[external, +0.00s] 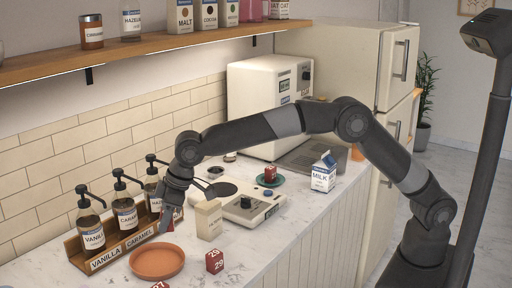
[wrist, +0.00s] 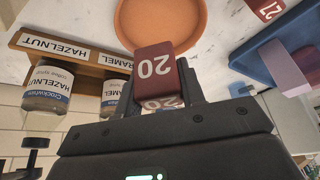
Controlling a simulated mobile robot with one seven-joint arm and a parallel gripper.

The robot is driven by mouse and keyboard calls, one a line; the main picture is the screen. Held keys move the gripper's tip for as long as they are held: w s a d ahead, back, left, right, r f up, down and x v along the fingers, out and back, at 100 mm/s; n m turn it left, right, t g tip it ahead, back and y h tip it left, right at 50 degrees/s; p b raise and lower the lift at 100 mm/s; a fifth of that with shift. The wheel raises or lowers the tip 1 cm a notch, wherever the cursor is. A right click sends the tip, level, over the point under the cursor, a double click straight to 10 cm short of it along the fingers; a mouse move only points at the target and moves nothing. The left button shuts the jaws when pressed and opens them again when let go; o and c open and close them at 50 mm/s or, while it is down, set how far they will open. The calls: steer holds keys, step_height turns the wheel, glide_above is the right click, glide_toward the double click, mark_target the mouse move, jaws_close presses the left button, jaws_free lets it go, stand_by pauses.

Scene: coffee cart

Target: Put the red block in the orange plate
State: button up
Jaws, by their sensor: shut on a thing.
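The red block (wrist: 155,66), marked 20, is held between the fingers of my gripper (wrist: 160,92). In the external view my gripper (external: 168,212) is beside the syrup rack, with only a sliver of red showing at its tip. The orange plate (external: 157,262) is a shallow round dish on the counter, just in front of the gripper. It looks empty. In the wrist view the plate (wrist: 128,22) lies beyond the block, partly cut off by the top edge. The block appears above the counter and apart from the plate; its exact height is unclear.
A wooden rack (external: 124,248) with several pump syrup bottles stands left of the gripper. Another red block (external: 214,260) sits right of the plate, and one (external: 160,285) is cut off at the bottom edge. A beige carton (external: 208,220) and a scale (external: 250,208) stand to the right.

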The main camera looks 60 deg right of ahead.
glide_above(165, 263)
steer(key=s+d, duration=0.1)
step_height(165, 263, down, 5)
steer(key=shift+f, duration=2.85)
steer(key=shift+f, duration=0.2)
steer(key=o, duration=1)
steer(key=shift+r, duration=0.1)
steer(key=v, duration=1.2)
steer(key=shift+w+r, duration=0.1)
steer(key=shift+r, duration=0.05)
